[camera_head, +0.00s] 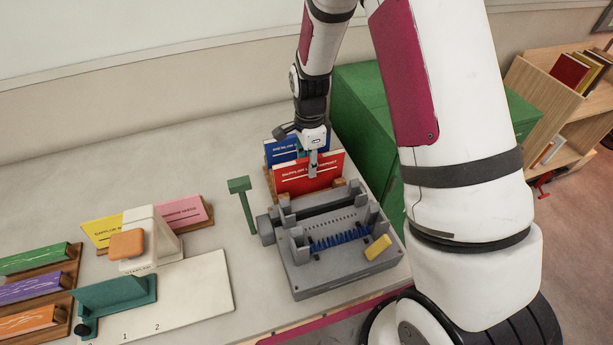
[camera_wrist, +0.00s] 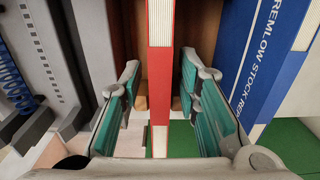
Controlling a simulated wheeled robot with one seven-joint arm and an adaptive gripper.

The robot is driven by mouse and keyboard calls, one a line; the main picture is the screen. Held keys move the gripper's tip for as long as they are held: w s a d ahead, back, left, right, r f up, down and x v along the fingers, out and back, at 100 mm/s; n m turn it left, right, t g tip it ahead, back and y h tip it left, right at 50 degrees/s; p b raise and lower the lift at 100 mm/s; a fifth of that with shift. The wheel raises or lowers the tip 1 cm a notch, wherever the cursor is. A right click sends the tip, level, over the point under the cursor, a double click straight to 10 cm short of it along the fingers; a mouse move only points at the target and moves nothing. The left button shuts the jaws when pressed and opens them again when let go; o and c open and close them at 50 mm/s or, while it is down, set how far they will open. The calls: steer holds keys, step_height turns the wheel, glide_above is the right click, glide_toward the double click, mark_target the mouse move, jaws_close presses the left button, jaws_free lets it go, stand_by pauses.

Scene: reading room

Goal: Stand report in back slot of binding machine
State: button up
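The grey binding machine (camera_head: 335,262) stands on the table, with a row of blue comb teeth, a green-topped lever (camera_head: 240,186) at its left and a yellow piece at its right. A red report (camera_head: 308,174) stands upright in a wooden rack (camera_head: 268,184) just behind the machine. It also shows edge-on in the wrist view (camera_wrist: 160,28). My gripper (camera_head: 313,170) is over the red report, one finger on each side of it. In the wrist view the fingers (camera_wrist: 160,95) show gaps to the report on both sides. The report's lower part is hidden by the machine in the head view.
A blue report (camera_head: 284,148) stands right behind the red one. A green cabinet (camera_head: 360,95) is close on the right. A stapler (camera_head: 140,245), a teal punch (camera_head: 115,298), yellow and pink cards and a rack of coloured items (camera_head: 35,290) stand at left. The table's back left is clear.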

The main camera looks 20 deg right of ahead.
jaws_close()
steer(key=shift+r+p, duration=1.4)
steer(key=shift+r, duration=2.85)
steer(key=shift+r, duration=0.1)
